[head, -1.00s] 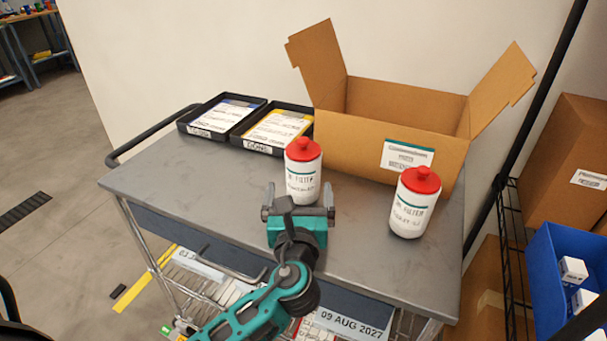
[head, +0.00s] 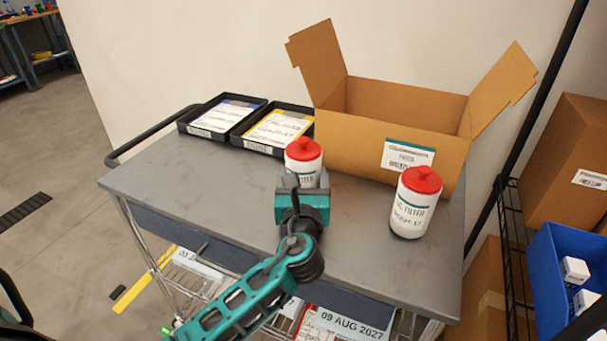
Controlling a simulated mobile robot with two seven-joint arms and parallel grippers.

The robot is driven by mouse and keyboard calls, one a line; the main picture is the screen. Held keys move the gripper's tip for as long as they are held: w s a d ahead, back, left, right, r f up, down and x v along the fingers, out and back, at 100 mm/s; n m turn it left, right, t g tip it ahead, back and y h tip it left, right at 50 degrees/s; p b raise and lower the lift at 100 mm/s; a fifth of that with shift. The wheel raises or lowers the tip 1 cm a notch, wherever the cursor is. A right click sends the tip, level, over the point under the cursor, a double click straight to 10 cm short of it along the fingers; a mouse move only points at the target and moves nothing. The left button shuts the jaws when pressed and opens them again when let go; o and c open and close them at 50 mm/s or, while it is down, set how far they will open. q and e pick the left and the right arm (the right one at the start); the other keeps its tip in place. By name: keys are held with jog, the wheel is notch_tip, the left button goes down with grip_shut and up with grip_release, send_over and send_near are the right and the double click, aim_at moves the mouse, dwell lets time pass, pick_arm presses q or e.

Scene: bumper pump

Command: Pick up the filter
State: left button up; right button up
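Two white filters with red caps stand upright on the grey cart top (head: 200,185). One filter (head: 304,157) is near the middle, and the other filter (head: 413,205) stands to the right, in front of the box. My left gripper (head: 303,188) is directly in front of the middle filter, at its lower part. The gripper body hides the filter's lower half. The fingers are mostly hidden, so I cannot tell whether they touch or close on it. My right gripper is not in view.
An open cardboard box (head: 365,145) stands behind the filters. Two black trays with papers, a left one (head: 187,127) and a right one (head: 236,141), lie at the back left. A blue bin (head: 545,275) is at the right. The cart's left part is clear.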

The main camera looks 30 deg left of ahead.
pick_arm(q)
jog(key=c, duration=0.9)
jog(key=shift+r, duration=0.1)
jog(key=shift+c, duration=0.3)
jog(key=shift+r, duration=0.1)
